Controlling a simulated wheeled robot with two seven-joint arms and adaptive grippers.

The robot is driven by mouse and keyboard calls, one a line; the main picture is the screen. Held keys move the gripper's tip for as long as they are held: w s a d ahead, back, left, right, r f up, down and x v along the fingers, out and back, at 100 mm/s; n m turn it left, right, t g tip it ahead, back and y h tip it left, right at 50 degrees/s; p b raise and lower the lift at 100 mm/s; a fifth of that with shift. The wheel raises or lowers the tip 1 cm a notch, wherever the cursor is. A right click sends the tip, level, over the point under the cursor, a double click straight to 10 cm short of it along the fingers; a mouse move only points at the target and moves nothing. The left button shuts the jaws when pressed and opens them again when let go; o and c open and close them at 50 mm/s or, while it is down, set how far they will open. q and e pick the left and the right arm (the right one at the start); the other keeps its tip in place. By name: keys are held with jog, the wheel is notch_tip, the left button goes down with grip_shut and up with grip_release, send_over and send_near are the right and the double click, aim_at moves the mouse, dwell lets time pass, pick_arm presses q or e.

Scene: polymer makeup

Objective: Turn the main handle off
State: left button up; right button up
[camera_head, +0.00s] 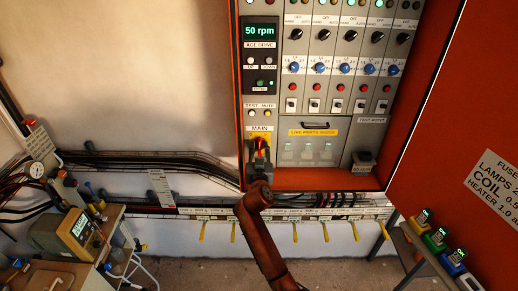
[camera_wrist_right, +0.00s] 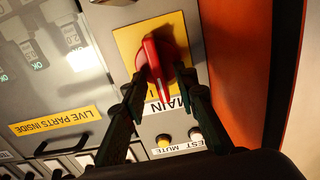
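The main handle (camera_wrist_right: 156,62) is a red rotary knob with a raised grip, on a yellow plate (camera_wrist_right: 124,44) marked MAIN. In the right wrist view its grip points nearly up and down, slightly tilted. My right gripper (camera_wrist_right: 163,82) is open, with one finger on each side of the handle; gaps show beside the grip, though contact at the knob's edge is unclear. In the head view the right gripper (camera_head: 259,158) covers most of the handle, below the MAIN label (camera_head: 261,128). My left gripper is not in view.
The control cabinet holds a display (camera_head: 261,31) reading 50 rpm, with rows of knobs and buttons. A "live parts inside" cover (camera_head: 313,149) is right of the handle. An open orange door (camera_head: 450,130) stands at right. A cluttered bench (camera_head: 75,240) is at left.

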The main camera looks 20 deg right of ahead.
grip_shut()
dwell(0.3)
jog(key=shift+n, duration=0.3)
jog(key=n+p, duration=0.1)
jog(key=n, duration=0.3)
jog(key=n+p, duration=0.1)
jog(key=n, duration=0.3)
jog(key=a+n+p, duration=0.1)
jog(key=n, duration=0.3)
jog(key=shift+w+f+n, duration=0.1)
jog(key=shift+f+n, duration=0.2)
jog(key=n, duration=0.1)
jog(key=n+p, duration=0.1)
jog(key=n, duration=0.1)
jog(key=n+p, duration=0.1)
jog(key=shift+a+f+n, duration=0.1)
jog(key=shift+f+n, duration=0.2)
